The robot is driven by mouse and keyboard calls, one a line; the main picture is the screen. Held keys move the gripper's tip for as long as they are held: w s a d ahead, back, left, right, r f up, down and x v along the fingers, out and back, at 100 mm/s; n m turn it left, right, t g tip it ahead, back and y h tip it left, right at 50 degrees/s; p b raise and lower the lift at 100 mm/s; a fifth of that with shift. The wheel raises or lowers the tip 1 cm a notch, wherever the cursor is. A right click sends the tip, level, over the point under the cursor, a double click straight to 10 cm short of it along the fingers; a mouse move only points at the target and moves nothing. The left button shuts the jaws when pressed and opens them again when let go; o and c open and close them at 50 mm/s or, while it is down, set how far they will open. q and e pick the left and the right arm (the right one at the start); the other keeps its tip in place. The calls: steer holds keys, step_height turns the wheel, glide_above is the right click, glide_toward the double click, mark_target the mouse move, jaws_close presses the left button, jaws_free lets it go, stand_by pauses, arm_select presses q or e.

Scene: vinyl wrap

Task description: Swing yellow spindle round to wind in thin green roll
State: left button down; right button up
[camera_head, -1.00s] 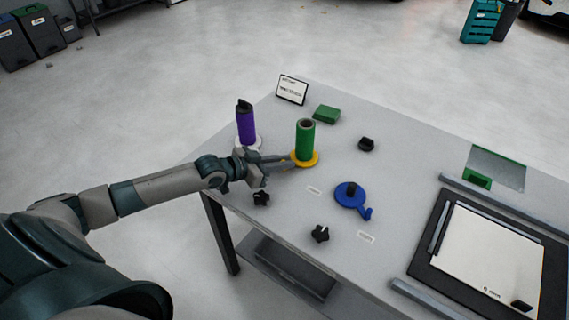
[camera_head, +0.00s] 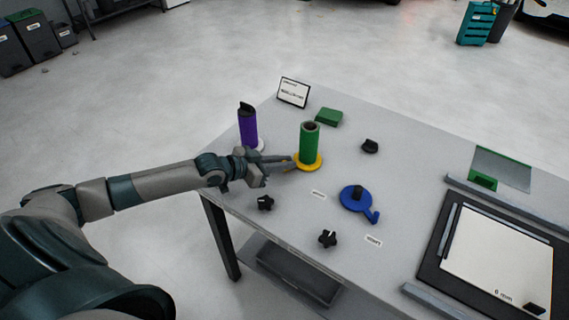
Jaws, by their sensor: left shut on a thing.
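The thin green roll (camera_head: 309,144) stands upright on the yellow spindle (camera_head: 316,165), whose round base shows under it on the table. My left gripper (camera_head: 291,163) reaches in from the left at the base's left side. Its jaws are shut on the spindle's left part, which the fingers mostly hide. My right gripper does not show.
A purple roll (camera_head: 247,127) stands on a white base behind my left wrist. A blue spindle (camera_head: 355,199) with a side handle lies in front, to the right. Black knobs (camera_head: 327,239) and a green block (camera_head: 328,117) sit on the grey table (camera_head: 400,170). A framed white panel (camera_head: 497,258) is at right.

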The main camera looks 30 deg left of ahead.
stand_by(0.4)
arm_select(q)
steer(key=c, duration=1.8)
jaws_free()
steer(key=shift+o, duration=0.2)
steer(key=shift+v, duration=0.9)
steer(key=b+v, duration=0.1)
steer(key=v, duration=0.7)
steer(key=shift+f, duration=0.1)
steer(key=p+v, duration=0.1)
steer(key=v, duration=0.6)
steer(key=shift+r, duration=0.25)
steer(key=shift+s+a, duration=0.2)
